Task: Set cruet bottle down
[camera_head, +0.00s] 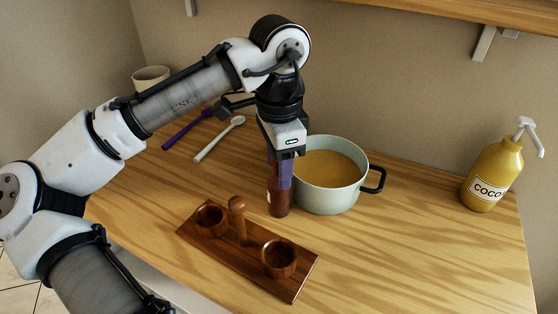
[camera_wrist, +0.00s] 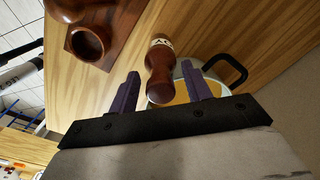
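The cruet bottle (camera_head: 279,202) is dark reddish brown. It stands upright on the wooden counter, just left of the pot and behind the wooden board. In the wrist view the bottle (camera_wrist: 160,72) shows its rounded top towards me and part of a pale label at the far end. My gripper (camera_head: 280,180) points down over the bottle, with its purple fingers around the upper part. In the wrist view the fingers of my gripper (camera_wrist: 160,70) are spread, with a gap on each side of the bottle. The head view hides the bottle's top behind the fingers.
A pale pot (camera_head: 325,200) of orange soup is close on the right, its dark handle (camera_head: 376,180) pointing right. The wooden board (camera_head: 245,262) with two cups and a peg lies in front. A yellow pump bottle (camera_head: 490,175) stands far right. Counter between pot and pump bottle is clear.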

